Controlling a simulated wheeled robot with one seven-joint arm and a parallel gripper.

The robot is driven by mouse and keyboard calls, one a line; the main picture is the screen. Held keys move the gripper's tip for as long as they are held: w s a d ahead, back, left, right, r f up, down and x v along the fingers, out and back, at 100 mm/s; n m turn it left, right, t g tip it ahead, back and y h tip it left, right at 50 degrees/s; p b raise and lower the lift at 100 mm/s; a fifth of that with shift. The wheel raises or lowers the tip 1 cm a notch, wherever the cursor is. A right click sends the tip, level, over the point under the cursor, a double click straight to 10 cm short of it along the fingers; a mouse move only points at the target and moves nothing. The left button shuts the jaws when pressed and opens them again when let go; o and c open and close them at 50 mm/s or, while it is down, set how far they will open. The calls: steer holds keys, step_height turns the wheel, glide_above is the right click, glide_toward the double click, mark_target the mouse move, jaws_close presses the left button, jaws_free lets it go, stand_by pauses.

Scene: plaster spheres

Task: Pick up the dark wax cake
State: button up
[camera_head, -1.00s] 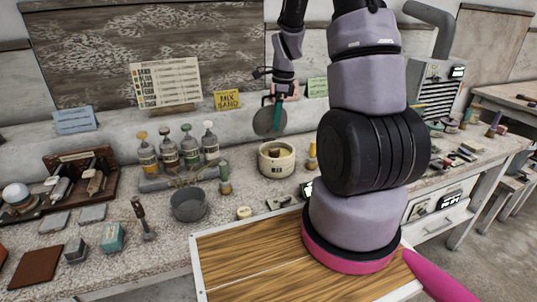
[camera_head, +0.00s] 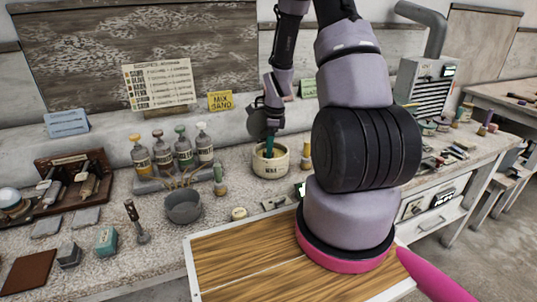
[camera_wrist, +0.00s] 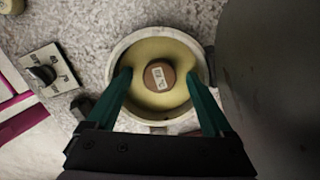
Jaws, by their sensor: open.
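The dark wax cake (camera_wrist: 159,83) is a small brown round block with a pale label on top. It sits in the middle of the yellowish inside of a cream pot (camera_wrist: 117,49). The pot also stands on the bench in the head view (camera_head: 271,170), where the cake is hidden or too small to make out. My gripper (camera_wrist: 158,74) is open, with its teal fingers on either side of the cake and a gap on both sides. In the head view my gripper (camera_head: 268,148) points down into the pot's mouth. How deep the fingertips reach is unclear.
A grey bowl (camera_head: 184,207) with sticks and several bottles (camera_head: 163,155) stand left of the pot. A small switch box (camera_wrist: 48,71) lies beside it. A wooden board (camera_head: 235,270) lies in front. A grey rounded shape fills the wrist view's right side.

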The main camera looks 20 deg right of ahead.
jaws_close()
